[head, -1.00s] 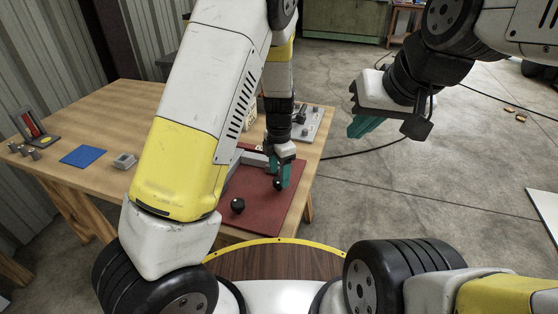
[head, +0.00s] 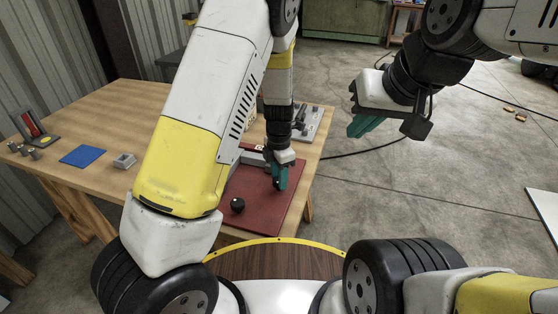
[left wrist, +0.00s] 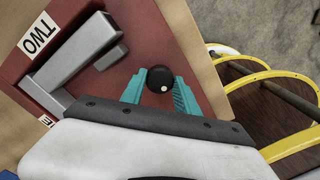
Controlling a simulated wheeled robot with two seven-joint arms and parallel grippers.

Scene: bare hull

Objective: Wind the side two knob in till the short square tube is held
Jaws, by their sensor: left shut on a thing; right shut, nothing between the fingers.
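My left gripper (head: 279,178) points down over the dark red board (head: 262,211). In the left wrist view its teal fingers are shut on a black ball knob (left wrist: 159,78) with a white dot. A second black knob (head: 237,205) stands on the board to the left. A grey L-shaped metal piece (left wrist: 72,62) with a smaller grey piece (left wrist: 109,58) beside it lies near the label TWO (left wrist: 40,34). I cannot tell which grey part is the short square tube, or whether it is gripped. My right gripper (head: 363,125) is shut and empty, off the table.
The wooden table (head: 103,107) also carries a blue mat (head: 83,156), a small grey block (head: 124,160), a red-and-grey stand (head: 34,127) and a grey plate with fittings (head: 309,121).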

